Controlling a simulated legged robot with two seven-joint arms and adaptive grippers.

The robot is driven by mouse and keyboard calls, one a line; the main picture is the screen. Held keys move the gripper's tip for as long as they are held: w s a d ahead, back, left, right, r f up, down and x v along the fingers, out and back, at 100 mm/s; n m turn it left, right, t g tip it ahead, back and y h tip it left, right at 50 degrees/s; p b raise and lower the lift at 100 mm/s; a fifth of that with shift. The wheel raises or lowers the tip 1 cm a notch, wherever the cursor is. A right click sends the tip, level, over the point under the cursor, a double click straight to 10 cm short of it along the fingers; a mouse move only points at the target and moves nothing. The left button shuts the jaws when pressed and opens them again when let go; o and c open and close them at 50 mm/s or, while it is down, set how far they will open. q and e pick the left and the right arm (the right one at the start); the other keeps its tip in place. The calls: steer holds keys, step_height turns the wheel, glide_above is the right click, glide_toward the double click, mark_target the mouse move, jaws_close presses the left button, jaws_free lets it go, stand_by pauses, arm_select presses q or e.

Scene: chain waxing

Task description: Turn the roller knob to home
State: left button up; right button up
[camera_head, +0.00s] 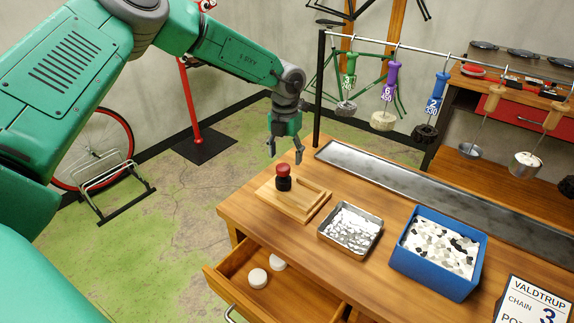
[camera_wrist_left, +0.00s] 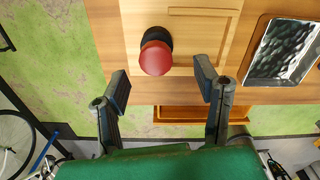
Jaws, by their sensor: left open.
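The roller knob (camera_head: 283,176) has a red rounded top and a black base, and it stands upright on a wooden board (camera_head: 312,207) at the table's left end. My left gripper (camera_head: 285,154) is open and empty, above and a little behind the knob in the head view. In the left wrist view the red knob (camera_wrist_left: 156,54) lies between and ahead of the two spread fingertips (camera_wrist_left: 162,88), with no contact visible. The board has a groove (camera_wrist_left: 205,14) beside the knob. My right gripper is not in view.
A metal tray (camera_head: 324,235) and a blue bin (camera_head: 397,265) of pale and dark pieces stand right of the board. A long metal trough (camera_head: 400,187) runs along the table's back under a rail of hanging tools. An open drawer (camera_head: 289,298) holds white discs. A post (camera_head: 319,90) stands near my gripper.

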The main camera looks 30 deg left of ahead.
mark_target(283, 166)
arm_select(q)
steer(key=f, duration=0.2)
steer(key=a+f, duration=0.1)
steer(key=f, duration=0.2)
steer(key=shift+s+a+p, duration=0.1)
steer(key=shift+s+p, duration=0.05)
steer(key=shift+p, duration=0.15)
steer(key=shift+d, duration=0.35)
steer(key=shift+d+r, duration=0.1)
steer(key=shift+d, duration=0.05)
steer(key=c, duration=1.1)
steer(key=shift+c, duration=0.2)
